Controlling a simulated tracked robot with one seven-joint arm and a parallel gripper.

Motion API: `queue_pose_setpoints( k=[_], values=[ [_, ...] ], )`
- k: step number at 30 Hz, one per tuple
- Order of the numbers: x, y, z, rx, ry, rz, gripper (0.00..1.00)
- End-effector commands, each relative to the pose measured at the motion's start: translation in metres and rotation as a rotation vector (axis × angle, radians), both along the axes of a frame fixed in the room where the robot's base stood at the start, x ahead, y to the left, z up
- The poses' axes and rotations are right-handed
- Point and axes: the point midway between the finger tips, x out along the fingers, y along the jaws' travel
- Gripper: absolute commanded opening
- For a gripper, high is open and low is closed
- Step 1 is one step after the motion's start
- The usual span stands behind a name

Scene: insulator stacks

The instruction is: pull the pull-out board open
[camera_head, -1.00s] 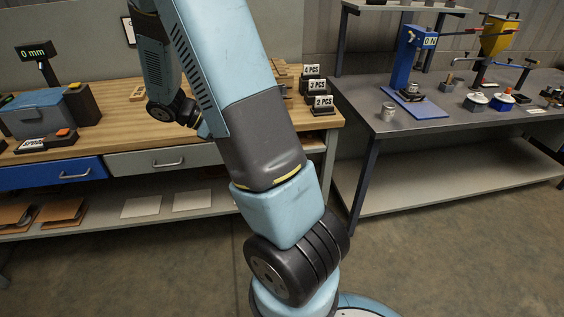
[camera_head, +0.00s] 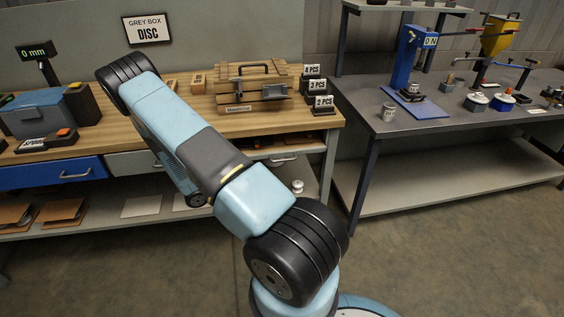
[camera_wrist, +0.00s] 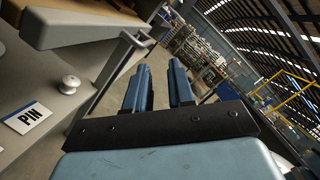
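A light grey panel front (camera_head: 308,147) with a bar handle (camera_head: 283,161) is under the wooden bench top, right of my arm. I take it for the pull-out board, though my arm hides part of it. In the wrist view a pale board front (camera_wrist: 75,27) with a bar handle (camera_wrist: 128,52) is at upper left. My gripper (camera_wrist: 159,68) is open and empty, its two blue fingers apart. The handle is left of the fingers, not between them. In the head view my gripper is hidden behind my arm.
A white knob (camera_wrist: 69,84) and a PIN label (camera_wrist: 27,117) are below the board front. A wooden box (camera_head: 252,88) stands on the bench. A blue drawer (camera_head: 60,171) and grey drawer (camera_head: 135,163) are to the left. A dark steel table (camera_head: 450,115) stands right.

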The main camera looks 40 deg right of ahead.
Motion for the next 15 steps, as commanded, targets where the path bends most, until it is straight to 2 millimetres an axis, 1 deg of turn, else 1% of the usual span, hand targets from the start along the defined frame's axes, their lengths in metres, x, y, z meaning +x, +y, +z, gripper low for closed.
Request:
queue_pose_setpoints(
  k=[1,3,6,11,15],
  values=[
    [-0.001,-0.002,-0.011,-0.013,0.042,0.018,0.23],
    [-0.001,-0.004,-0.022,-0.026,0.089,0.039,0.23],
    [-0.001,-0.006,-0.032,-0.039,0.135,0.062,0.23],
    [-0.001,-0.010,-0.038,-0.048,0.168,0.076,0.23],
    [-0.004,-0.022,-0.036,-0.048,0.169,0.074,0.23]
  ],
)
